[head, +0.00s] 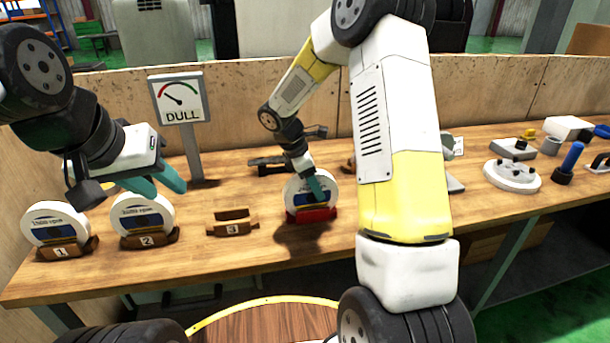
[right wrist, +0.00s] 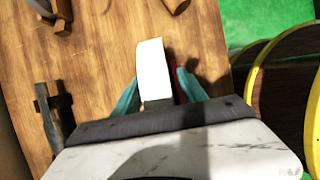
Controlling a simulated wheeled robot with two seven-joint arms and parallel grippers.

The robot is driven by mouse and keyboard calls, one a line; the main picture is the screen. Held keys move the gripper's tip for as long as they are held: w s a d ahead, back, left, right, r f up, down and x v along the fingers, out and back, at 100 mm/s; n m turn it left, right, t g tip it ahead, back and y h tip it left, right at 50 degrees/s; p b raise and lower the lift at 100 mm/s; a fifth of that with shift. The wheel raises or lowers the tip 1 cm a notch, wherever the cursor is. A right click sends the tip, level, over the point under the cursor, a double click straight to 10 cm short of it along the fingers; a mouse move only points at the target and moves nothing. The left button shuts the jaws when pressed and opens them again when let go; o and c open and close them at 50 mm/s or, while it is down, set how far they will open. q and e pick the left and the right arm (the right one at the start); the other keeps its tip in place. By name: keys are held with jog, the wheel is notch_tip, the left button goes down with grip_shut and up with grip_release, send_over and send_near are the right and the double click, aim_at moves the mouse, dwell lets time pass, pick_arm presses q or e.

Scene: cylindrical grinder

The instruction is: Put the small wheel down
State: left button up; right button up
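A white wheel (head: 298,187) with a dark blue label stands upright in a red holder (head: 322,213) on the bench. My right gripper (head: 317,187) is at this wheel, with one teal finger in front of its face. In the right wrist view the wheel (right wrist: 153,70) shows edge-on between the two teal fingers (right wrist: 160,85). A narrow gap with red in it shows between wheel and right finger, so the gripper looks slightly open. My left gripper (head: 160,184) is open and empty above wheel 2 (head: 142,208). Wheel 1 (head: 45,212) stands at the far left.
Brown holder 3 (head: 232,224) is empty. A sign reading DULL (head: 180,99) stands behind. A round white plate (head: 511,175) and a blue-handled tool (head: 570,162) lie at the right. A round wooden table (head: 265,323) with yellow rim is in front.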

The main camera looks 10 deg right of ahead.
jog(key=v, duration=1.1)
jog(key=shift+a+r, duration=0.15)
jog(key=shift+r, duration=0.2)
jog(key=shift+s+r, duration=0.1)
jog(key=shift+r, duration=0.2)
jog(key=s+d+r+m+t+y, duration=0.1)
jog(key=s+r+m+t+y, duration=0.2)
jog(key=s+m, duration=0.6)
jog(key=s+d+r+m+t+y, duration=0.1)
jog(key=s+r+m+t+y, duration=0.2)
jog(key=s, duration=1.2)
notch_tip(320, 180, up, 4)
jog(key=m, duration=0.5)
jog(key=shift+m+y, duration=0.3)
jog(key=shift+m, duration=0.1)
jog(key=shift+d+f, duration=0.1)
jog(key=shift+f, duration=0.05)
